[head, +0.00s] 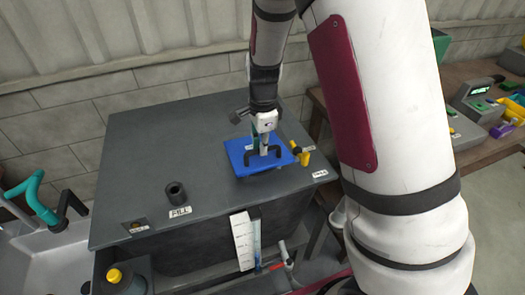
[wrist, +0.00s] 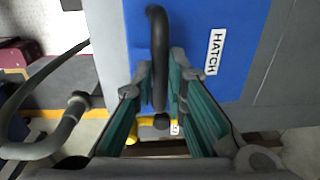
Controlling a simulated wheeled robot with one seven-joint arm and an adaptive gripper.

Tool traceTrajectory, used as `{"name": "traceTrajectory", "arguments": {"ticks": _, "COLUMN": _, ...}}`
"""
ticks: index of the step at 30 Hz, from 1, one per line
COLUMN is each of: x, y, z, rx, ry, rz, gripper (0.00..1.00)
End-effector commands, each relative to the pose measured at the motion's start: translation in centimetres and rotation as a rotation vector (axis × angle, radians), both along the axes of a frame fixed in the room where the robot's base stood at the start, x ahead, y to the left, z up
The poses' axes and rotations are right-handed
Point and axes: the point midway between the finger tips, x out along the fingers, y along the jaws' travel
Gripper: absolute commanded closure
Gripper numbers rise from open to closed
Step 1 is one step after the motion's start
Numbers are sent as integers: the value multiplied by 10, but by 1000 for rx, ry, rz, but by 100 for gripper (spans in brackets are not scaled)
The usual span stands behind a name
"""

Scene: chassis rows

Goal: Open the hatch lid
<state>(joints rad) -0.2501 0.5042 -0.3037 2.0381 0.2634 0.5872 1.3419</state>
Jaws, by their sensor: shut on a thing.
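The hatch lid (head: 240,150) is a blue plate on the top of a dark grey tank, near its right front corner. In the wrist view the blue lid (wrist: 190,35) fills the upper middle and carries a white HATCH label (wrist: 214,52). A black bar handle (head: 252,161) stands on the lid; it also shows in the wrist view (wrist: 158,45). My gripper (head: 264,150) points down at the lid, shut on the handle, with its fingers (wrist: 161,78) on both sides of the bar. The lid looks flat; any small gap under it cannot be told.
A yellow handle (head: 301,154) sits right beside the lid. The grey tank top (head: 150,140) is mostly clear, with a dark FILL pipe (head: 176,192) at front left. A workbench (head: 475,150) with devices stands right. A sink with a teal tap (head: 35,198) stands left.

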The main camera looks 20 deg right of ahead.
Motion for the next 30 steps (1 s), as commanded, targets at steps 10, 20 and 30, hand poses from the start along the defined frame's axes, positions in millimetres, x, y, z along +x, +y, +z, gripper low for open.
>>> {"name": "traceTrajectory", "arguments": {"ticks": 10, "x": 36, "y": -1, "z": 31, "rx": -3, "ry": 256, "rz": -1, "gripper": 100}}
{"name": "traceTrajectory", "arguments": {"ticks": 20, "x": 80, "y": -1, "z": 58, "rx": -1, "ry": 254, "rz": 0, "gripper": 100}}
{"name": "traceTrajectory", "arguments": {"ticks": 30, "x": 134, "y": 0, "z": 67, "rx": -1, "ry": 257, "rz": 1, "gripper": 100}}
